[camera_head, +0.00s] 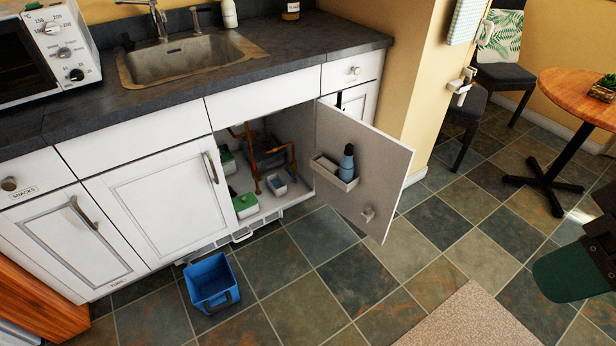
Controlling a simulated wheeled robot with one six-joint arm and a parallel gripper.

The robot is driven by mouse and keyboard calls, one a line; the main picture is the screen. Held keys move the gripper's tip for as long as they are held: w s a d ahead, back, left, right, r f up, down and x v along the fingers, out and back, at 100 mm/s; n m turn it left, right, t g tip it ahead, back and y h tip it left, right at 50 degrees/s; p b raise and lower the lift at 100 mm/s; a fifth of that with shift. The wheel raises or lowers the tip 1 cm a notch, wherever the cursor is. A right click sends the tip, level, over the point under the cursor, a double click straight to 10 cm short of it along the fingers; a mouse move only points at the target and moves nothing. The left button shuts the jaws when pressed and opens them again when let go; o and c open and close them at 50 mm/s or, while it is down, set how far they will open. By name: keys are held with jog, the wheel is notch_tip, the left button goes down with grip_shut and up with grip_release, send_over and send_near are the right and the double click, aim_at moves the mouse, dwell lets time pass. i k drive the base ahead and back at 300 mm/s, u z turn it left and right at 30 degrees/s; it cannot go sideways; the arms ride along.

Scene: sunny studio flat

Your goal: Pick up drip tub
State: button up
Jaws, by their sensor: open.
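A small grey-blue open tub (277,185), which looks like the drip tub, sits on the floor of the open cupboard under the sink. It stands below the copper-coloured pipes (257,175), near the hinge side of the open door. Its inside is too small to make out.
The open cupboard door (378,165) sticks out right of the tub, its rack (335,172) holding a dark blue bottle (347,160). A green-and-white box (246,205) stands left of the tub. A blue bucket (212,287) stands on the floor in front. Tiles beyond are clear.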

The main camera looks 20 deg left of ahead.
aim_at(276, 184)
jog(key=u, duration=0.1)
jog(key=i, duration=0.7)
jog(key=u, duration=1)
jog(key=i, duration=0.55)
jog(key=u, duration=0.6)
